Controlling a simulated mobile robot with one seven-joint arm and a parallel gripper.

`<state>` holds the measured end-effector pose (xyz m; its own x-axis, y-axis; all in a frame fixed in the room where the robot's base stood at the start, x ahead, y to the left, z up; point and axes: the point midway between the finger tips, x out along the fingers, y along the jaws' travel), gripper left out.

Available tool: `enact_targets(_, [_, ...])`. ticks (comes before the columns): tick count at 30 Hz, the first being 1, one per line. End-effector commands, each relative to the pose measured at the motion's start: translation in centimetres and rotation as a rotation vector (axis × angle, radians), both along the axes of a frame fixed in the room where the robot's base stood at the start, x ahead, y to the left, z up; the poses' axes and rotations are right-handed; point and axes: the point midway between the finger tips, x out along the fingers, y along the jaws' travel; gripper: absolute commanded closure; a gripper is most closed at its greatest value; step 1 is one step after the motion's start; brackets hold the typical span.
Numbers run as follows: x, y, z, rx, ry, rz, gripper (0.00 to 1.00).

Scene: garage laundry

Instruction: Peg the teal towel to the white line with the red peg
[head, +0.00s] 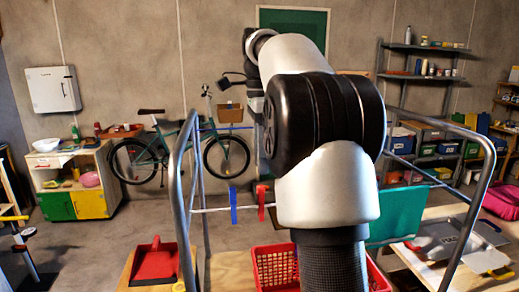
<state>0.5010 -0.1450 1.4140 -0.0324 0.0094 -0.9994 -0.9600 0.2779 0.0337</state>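The white line (212,209) runs across a grey metal frame and passes behind my arm. The red peg (262,203) sits upright on the line, just left of my arm. The teal towel (397,214) hangs at the line's height to the right of my arm. Its left part is hidden by the arm. My arm rises through the middle of the view and bends away at the top, where dark wrist parts show. My gripper is largely hidden behind the arm, and its fingers cannot be made out.
A blue peg (233,205) is on the line left of the red one. A red basket (275,267) stands below. A red dustpan (155,262) lies at the lower left, and a metal tray (440,240) at the right. The frame's curved side rails (176,190) flank the work area.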

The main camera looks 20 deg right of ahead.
Motion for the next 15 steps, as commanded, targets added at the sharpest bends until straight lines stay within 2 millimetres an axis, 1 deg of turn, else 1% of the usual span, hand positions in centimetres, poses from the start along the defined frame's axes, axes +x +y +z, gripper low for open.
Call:
enact_targets(5, [-0.1, 0.0, -2.9, 0.001, 0.0, 0.001, 0.69])
enact_targets(15, [-0.2, 0.1, -6.4, 0.0, 0.001, 0.002, 0.69])
